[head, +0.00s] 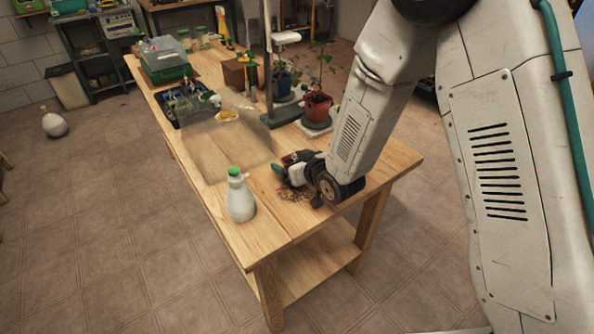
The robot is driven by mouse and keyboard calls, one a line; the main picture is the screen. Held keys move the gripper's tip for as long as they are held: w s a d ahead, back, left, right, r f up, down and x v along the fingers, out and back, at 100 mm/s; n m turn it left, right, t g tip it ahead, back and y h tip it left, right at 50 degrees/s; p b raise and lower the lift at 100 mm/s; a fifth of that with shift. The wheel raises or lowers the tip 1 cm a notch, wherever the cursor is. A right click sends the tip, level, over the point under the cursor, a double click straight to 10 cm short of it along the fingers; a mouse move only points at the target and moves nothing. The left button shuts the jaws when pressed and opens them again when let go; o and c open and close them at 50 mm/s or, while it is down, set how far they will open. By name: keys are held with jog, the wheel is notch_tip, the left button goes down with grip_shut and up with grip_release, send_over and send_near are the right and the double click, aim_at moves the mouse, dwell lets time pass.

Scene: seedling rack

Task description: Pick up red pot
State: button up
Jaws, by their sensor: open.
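The red pot (318,108) holds a leafy plant and stands upright on a light saucer (316,127) toward the back right of the wooden table (235,235). My gripper (279,177) is low over the near right part of the table. It is in front of the pot and a little left of it, clearly apart from it. My gripper is open. Its fingertips are small and partly hidden by my wrist, and I cannot tell whether anything is between them. My forearm passes just right of the pot.
A white bottle with a green cap (240,197) stands near the table's front left edge. A blue pot (283,82) and a dark stand (280,115) are left of the red pot. Dark soil is scattered below my gripper. A black tray (180,110) sits farther back.

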jog(key=shift+d, duration=0.1)
jog(key=c, duration=1.1)
jog(key=shift+c, duration=0.2)
